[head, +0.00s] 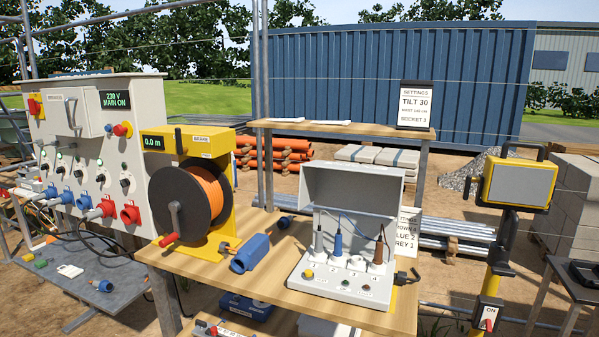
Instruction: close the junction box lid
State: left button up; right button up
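The junction box (328,286) is a light grey case on the right part of the wooden workbench. Its lid (352,190) stands open, raised upright at the back of the box. Inside, grey, blue and brown wires (336,242) with ferrule-like ends stand up in white numbered terminals. The front face carries a yellow button and small indicators. A dark connector (407,277) sits at the box's right side. Neither of my grippers shows in the head view.
A cable reel (186,199) with orange cable and a blue connector (250,254) stand left of the box. A shelf (340,131) holds a settings sign (415,105). A yellow lamp (519,184) stands right.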

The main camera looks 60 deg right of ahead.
aim_at(369, 189)
jog(key=k+l+u, duration=0.1)
jog(key=l, duration=0.4)
jog(key=k+l+u, duration=0.1)
jog(key=k+l, duration=0.2)
jog(key=l, duration=0.15)
jog(key=k+l+u, duration=0.1)
jog(key=l, duration=0.35)
jog(key=k+l+u, duration=0.1)
jog(key=k+l, duration=0.25)
jog(key=k+l+u, duration=0.1)
jog(key=k+l, duration=0.15)
jog(key=l, duration=0.2)
jog(key=k+l, duration=0.25)
jog(key=l, duration=0.15)
jog(key=l+u, duration=0.05)
